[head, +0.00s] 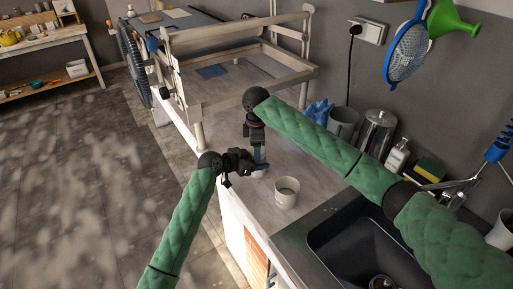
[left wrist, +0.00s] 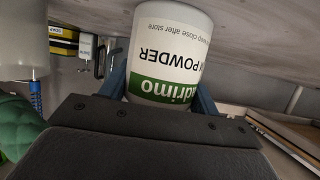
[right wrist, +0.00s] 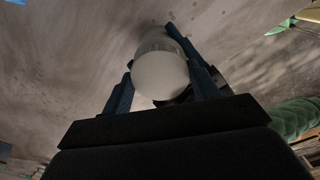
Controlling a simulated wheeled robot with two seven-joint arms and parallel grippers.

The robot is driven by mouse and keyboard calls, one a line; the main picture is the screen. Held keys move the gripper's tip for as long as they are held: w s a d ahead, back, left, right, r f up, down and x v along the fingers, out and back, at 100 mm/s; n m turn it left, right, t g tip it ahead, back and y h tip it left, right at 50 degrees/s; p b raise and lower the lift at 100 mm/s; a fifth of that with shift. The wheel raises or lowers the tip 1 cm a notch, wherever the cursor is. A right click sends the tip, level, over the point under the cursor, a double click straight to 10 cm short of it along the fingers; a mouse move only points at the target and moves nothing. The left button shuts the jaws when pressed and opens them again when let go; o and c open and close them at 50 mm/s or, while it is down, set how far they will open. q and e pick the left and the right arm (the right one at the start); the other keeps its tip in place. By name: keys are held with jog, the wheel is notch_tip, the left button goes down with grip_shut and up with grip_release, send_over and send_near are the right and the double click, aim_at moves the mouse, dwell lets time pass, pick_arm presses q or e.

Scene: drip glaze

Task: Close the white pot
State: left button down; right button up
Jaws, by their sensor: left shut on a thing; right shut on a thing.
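The white pot (left wrist: 170,52), with a green band and the word POWDER on its label, is between the fingers of my left gripper (left wrist: 160,82), which is shut on it. In the right wrist view a round white lid (right wrist: 160,76) faces the camera between the fingers of my right gripper (right wrist: 165,72), shut on it. The lid is at the pot's top; I cannot tell whether it is seated. In the head view the left gripper (head: 255,166) and right gripper (head: 260,152) meet above the counter and mostly hide the pot.
A pale cup (head: 287,192) stands on the counter (head: 232,200) just right of the grippers. The dark sink (head: 355,235) is at the lower right. A metal canister (head: 375,132), a grey mug (head: 343,122) and a soap bottle (head: 397,155) stand along the wall. A wooden frame (head: 235,60) stands behind.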

jog(key=m, duration=0.2)
jog(key=shift+m, duration=0.3)
jog(key=o, duration=1.1)
jog(key=shift+r, duration=0.1)
jog(key=shift+r, duration=2.15)
